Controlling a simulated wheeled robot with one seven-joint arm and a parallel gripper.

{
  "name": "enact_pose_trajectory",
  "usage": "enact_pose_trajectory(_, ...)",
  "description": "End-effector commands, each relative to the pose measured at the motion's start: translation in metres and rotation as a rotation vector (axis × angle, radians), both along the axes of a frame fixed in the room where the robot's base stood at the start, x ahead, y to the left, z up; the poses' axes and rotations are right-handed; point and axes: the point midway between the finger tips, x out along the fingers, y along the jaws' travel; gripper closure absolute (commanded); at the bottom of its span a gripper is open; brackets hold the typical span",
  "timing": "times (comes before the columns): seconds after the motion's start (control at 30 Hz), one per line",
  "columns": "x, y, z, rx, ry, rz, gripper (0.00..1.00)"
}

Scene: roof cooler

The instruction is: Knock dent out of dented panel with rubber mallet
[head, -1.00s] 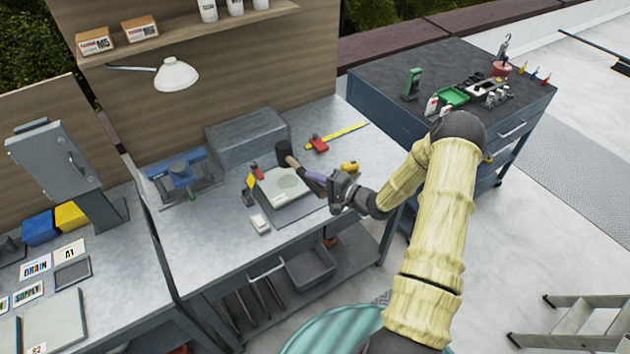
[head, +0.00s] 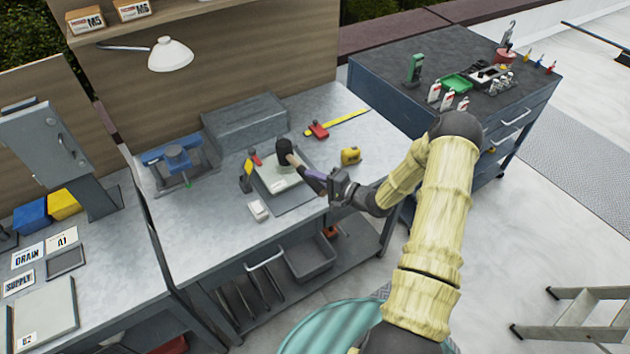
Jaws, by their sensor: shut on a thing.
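My gripper (head: 340,188) is shut on the handle of the rubber mallet, to the right of the panel. The rubber mallet (head: 284,148) has a black head, a wooden shaft and a purple grip. Its head is over the back edge of the dented panel (head: 277,184), a pale plate lying on a grey mat or tray (head: 296,204) on the bench. The mallet covers part of the panel, and the dent is hard to make out. I cannot tell whether the head touches the panel.
The bench front is clear.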

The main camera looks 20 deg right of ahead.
Motion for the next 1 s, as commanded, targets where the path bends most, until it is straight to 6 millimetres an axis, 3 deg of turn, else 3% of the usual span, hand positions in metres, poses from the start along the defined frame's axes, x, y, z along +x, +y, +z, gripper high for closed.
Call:
enact_pose_trajectory(0.03,0.000,0.000,0.012,0.001,-0.004,0.000,1.00)
enact_pose_trajectory(0.2,0.001,0.000,0.032,0.001,-0.004,0.000,1.00)
enact_pose_trajectory(0.63,0.001,0.000,0.037,0.001,-0.004,0.000,1.00)
enact_pose_trajectory(1.0,0.000,0.000,0.073,0.001,-0.003,0.000,1.00)
